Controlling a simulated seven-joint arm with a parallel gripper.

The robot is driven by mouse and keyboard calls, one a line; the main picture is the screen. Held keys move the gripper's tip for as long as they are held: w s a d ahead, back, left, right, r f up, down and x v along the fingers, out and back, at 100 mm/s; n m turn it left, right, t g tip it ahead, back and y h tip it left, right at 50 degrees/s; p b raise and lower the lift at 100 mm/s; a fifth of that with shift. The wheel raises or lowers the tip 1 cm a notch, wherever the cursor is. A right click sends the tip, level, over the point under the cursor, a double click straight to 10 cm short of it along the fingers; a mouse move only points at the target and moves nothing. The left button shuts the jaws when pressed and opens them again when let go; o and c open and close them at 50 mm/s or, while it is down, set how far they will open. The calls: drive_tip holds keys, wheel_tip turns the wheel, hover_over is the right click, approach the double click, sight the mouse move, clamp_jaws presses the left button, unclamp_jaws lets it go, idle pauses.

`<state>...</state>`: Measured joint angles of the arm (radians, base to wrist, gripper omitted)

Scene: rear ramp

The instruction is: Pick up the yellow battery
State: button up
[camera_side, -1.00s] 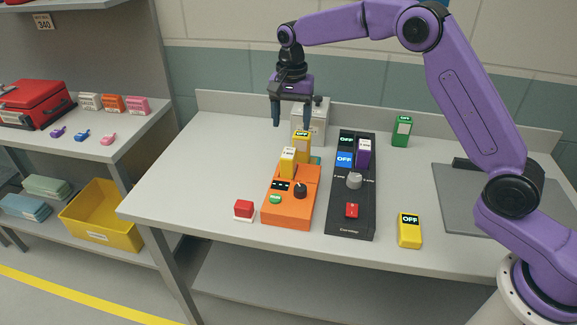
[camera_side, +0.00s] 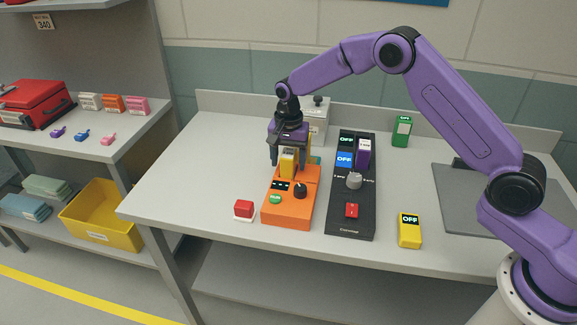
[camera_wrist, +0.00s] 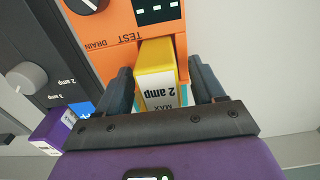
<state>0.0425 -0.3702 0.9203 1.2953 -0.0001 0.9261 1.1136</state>
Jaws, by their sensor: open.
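A yellow battery (camera_side: 288,162) with a white label stands in the orange tester (camera_side: 290,209). My gripper (camera_side: 290,158) is lowered over the tester's rear part. In the wrist view the open fingers (camera_wrist: 161,66) straddle a yellow battery (camera_wrist: 156,57) whose label reads "MAX 2 amp", with small gaps on both sides. More yellow shows behind the front battery in the side view, largely hidden by my gripper.
The black charger (camera_side: 348,213) stands close on the right, holding a purple battery (camera_side: 364,152). A red button (camera_side: 244,209) is left. The table's left side is clear.

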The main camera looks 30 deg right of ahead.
drive_tip(key=shift+f, duration=0.1)
clamp_jaws()
